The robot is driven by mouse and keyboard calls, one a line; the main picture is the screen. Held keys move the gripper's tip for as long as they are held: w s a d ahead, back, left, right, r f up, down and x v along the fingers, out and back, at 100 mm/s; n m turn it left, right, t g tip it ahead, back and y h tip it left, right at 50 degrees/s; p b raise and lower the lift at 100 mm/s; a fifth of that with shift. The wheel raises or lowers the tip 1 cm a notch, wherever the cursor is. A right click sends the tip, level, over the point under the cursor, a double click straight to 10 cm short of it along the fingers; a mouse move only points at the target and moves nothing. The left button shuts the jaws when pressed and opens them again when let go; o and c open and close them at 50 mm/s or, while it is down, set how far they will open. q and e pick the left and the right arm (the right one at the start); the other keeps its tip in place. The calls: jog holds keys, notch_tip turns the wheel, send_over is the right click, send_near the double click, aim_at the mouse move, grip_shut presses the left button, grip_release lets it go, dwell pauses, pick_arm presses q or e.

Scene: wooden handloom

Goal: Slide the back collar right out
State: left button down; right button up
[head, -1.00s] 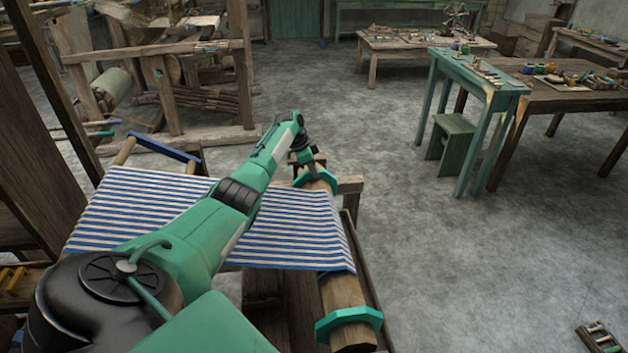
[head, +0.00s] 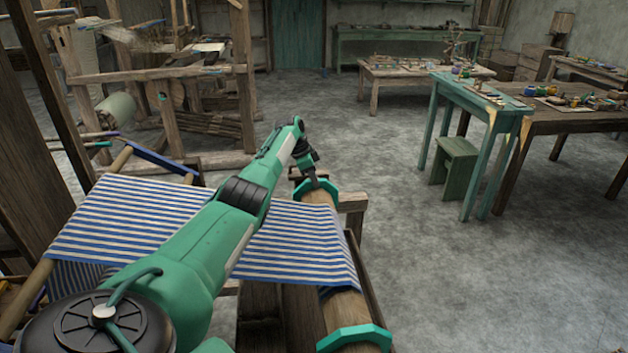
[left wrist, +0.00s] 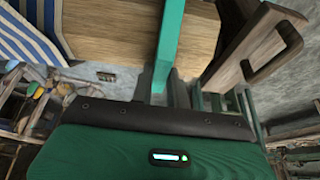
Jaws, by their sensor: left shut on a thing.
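The back collar (head: 317,189) is a teal, many-sided ring around the far end of the round wooden beam (head: 322,214). My left gripper (head: 311,177) is at the far side of this collar and shut on it; the arm comes in from the left over the cloth. In the left wrist view the collar is a teal strip (left wrist: 171,42) beside the pale wood of the beam (left wrist: 115,28). The finger contact is mostly hidden. A matching front collar (head: 355,337) sits on the near end of the beam. My right gripper is not in view.
Blue-and-white striped cloth (head: 305,243) stretches to the beam. A wooden frame post (head: 352,204) stands close right of the back collar. Open floor (head: 440,270) lies to the right. A teal table (head: 485,100) and a stool (head: 455,165) stand farther back.

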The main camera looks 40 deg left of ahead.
pick_arm(q)
jog(key=c, duration=1.6)
grip_release()
jog(key=shift+w+a+r, duration=0.15)
jog(key=shift+a+r, duration=0.05)
jog(key=shift+r, duration=0.05)
jog(key=shift+o, duration=1.2)
jog(key=shift+f, duration=0.2)
